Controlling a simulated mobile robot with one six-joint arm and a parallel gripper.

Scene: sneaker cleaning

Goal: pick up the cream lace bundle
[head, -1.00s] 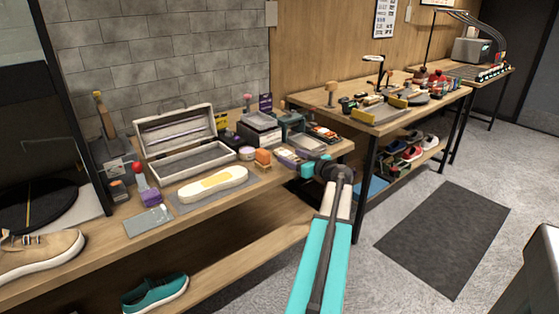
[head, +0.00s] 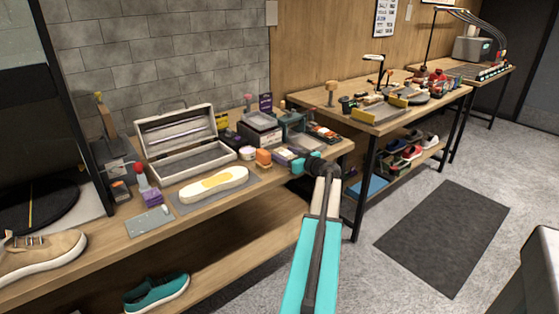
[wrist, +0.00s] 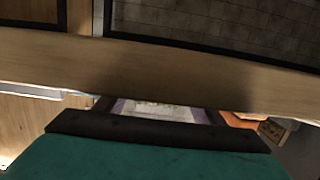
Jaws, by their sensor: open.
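I cannot make out the cream lace bundle for sure. In the wrist view a purple-edged box or tray (wrist: 106,104) with pale contents shows past the dark edge of my gripper, mostly hidden.
A second bench (head: 408,118) stands to the right. The floor by the dark mat (head: 445,240) is clear.

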